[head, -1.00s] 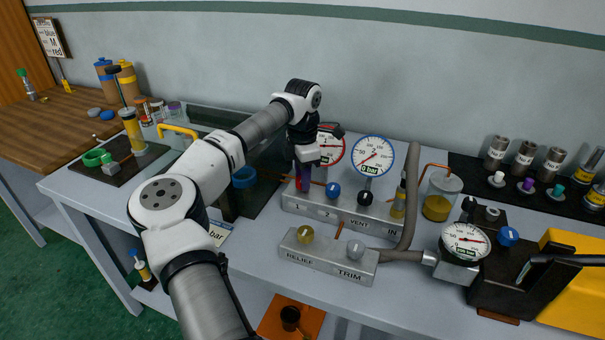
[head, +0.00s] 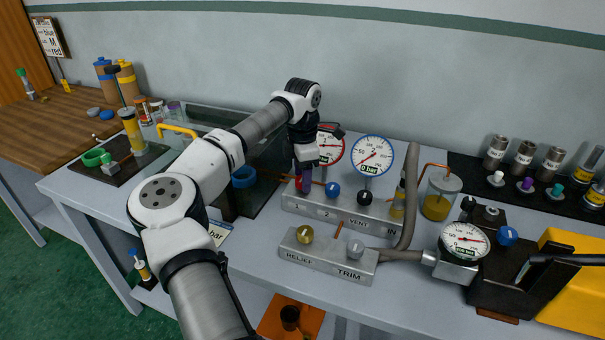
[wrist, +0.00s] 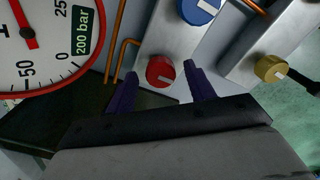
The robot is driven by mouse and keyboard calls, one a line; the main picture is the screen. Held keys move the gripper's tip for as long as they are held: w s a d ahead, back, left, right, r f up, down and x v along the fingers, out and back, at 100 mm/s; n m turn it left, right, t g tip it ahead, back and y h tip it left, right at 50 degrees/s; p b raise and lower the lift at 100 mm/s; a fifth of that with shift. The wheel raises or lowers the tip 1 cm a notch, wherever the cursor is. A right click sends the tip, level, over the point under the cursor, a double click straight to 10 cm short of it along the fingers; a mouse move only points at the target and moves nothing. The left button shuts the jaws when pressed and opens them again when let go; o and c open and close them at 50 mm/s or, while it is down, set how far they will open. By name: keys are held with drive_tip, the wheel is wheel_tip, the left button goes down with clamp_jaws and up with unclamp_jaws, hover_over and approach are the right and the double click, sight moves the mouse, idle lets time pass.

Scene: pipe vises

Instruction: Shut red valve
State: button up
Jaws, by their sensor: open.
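The red valve (wrist: 160,71) is a round red knob with a white mark, on the grey manifold block. My gripper (wrist: 161,85) is open in the wrist view, its two purple fingers on either side of the red knob, with gaps between finger and knob. In the head view my gripper (head: 303,184) points down over the left end of the manifold (head: 345,208); the red knob (head: 299,184) is mostly hidden behind it. The red-rimmed gauge (wrist: 45,42) fills the left of the wrist view and reads 200 bar.
A blue knob (head: 332,189) and a black knob (head: 365,197) sit to the right on the same manifold. The blue-rimmed gauge (head: 373,156) reads 0 bar. A front block carries a yellow knob (head: 305,234) and a grey knob (head: 356,248). A grey hose (head: 411,190) runs at right.

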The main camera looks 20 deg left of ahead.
wheel_tip(320, 180, up, 14)
drive_tip(key=b, duration=0.2)
idle(0.4)
drive_tip(key=shift+f, duration=0.1)
